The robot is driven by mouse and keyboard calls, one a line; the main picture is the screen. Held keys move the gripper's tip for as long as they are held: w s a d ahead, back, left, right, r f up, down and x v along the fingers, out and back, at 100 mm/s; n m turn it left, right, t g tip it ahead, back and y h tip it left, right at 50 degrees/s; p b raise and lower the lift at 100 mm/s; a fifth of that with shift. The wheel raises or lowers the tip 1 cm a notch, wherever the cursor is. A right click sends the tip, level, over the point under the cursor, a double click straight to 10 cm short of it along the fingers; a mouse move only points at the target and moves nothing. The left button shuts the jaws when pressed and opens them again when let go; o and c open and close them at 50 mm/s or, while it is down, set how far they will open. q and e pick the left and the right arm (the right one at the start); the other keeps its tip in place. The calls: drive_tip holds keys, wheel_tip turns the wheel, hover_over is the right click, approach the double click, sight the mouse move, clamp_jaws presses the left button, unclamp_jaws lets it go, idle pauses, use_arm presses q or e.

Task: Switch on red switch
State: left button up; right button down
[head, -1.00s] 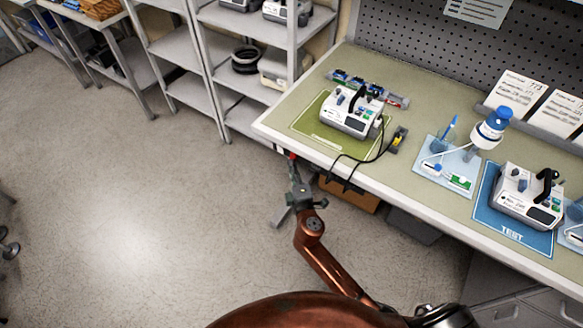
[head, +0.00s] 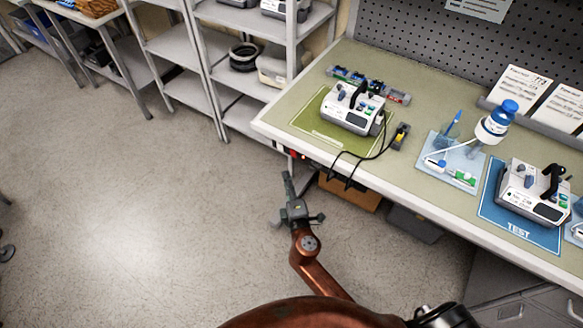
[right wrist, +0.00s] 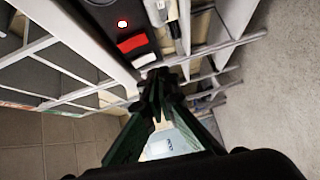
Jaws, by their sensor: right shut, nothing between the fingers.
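My right gripper (head: 286,174) is shut and empty, below and apart from the switch. Its fingertips (right wrist: 158,79) meet in the right wrist view, a little off the switch. My left gripper is not in view.
The table (head: 268,124) bears a pump (head: 352,110) on a green mat and a second pump (head: 533,193) on a blue mat. Black cables (head: 362,160) hang over its front edge. An orange-brown box (head: 350,193) is underneath. Floor at left is clear.

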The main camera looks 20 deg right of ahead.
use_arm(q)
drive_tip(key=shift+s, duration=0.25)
use_arm(e)
drive_tip(key=s, duration=0.7)
drive_tip(key=shift+s+a+f, duration=0.25)
drive_tip(key=shift+s+a, duration=0.1)
drive_tip(key=shift+a, duration=0.05)
